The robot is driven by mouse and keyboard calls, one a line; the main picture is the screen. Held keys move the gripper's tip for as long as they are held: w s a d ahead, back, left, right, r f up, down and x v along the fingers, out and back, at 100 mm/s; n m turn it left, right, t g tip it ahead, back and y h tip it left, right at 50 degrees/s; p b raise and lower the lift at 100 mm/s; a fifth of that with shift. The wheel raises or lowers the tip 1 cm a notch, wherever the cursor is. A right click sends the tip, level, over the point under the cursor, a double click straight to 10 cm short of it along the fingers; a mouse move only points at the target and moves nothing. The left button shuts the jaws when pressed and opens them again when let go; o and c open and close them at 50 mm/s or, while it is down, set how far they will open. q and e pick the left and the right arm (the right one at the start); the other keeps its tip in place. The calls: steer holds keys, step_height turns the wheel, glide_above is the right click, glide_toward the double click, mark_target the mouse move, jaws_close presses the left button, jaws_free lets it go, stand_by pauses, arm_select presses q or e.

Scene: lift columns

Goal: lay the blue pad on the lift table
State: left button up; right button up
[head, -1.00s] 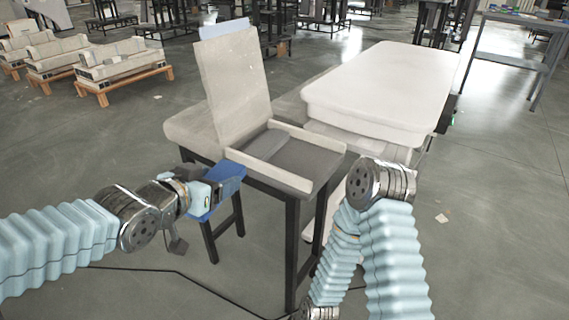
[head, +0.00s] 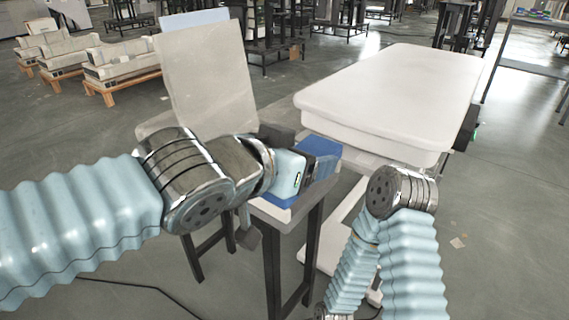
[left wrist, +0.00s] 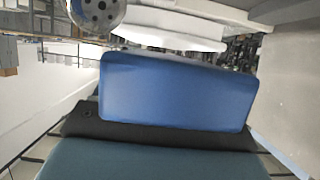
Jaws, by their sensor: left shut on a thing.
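The blue pad (head: 320,147) is in my left gripper (head: 308,168), which is shut on it in the head view. The pad is held above the right front end of the stand, just short of the lift table's near left corner. In the left wrist view the pad (left wrist: 178,92) spans the middle, beyond the dark gripper body (left wrist: 150,137); the fingertips are hidden. The lift table (head: 390,85) has a thick white top, bare, at the right; its white edge (left wrist: 165,35) also shows behind the pad. My right gripper is out of view.
A stand with dark legs (head: 272,265) and an upright grey board (head: 207,75) is left of the lift table, partly hidden by my left arm. Wooden pallets with pale loads (head: 122,65) are at the far left. Open floor lies to the right.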

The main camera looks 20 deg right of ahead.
arm_select(q)
steer(key=w+f+p, duration=0.1)
steer(key=w+f, duration=0.1)
steer(key=w, duration=0.2)
steer(key=w+d+f+p, duration=0.1)
steer(key=w+f+p, duration=0.1)
steer(key=w+f, duration=0.1)
steer(key=w+d+f+p, duration=0.1)
steer(key=w+f, duration=0.2)
steer(key=w, duration=0.2)
steer(key=shift+w+d+f, duration=0.15)
steer(key=shift+w+f, duration=0.1)
steer(key=shift+w, duration=0.1)
steer(key=shift+w+f, duration=0.15)
steer(key=shift+f, duration=0.05)
steer(key=shift+w+f, duration=0.2)
steer(key=shift+f, duration=0.8)
steer(key=shift+w+f, duration=0.2)
steer(key=shift+f, duration=0.75)
steer(key=shift+f, duration=0.2)
steer(key=o, duration=1.1)
steer(key=shift+r, duration=0.1)
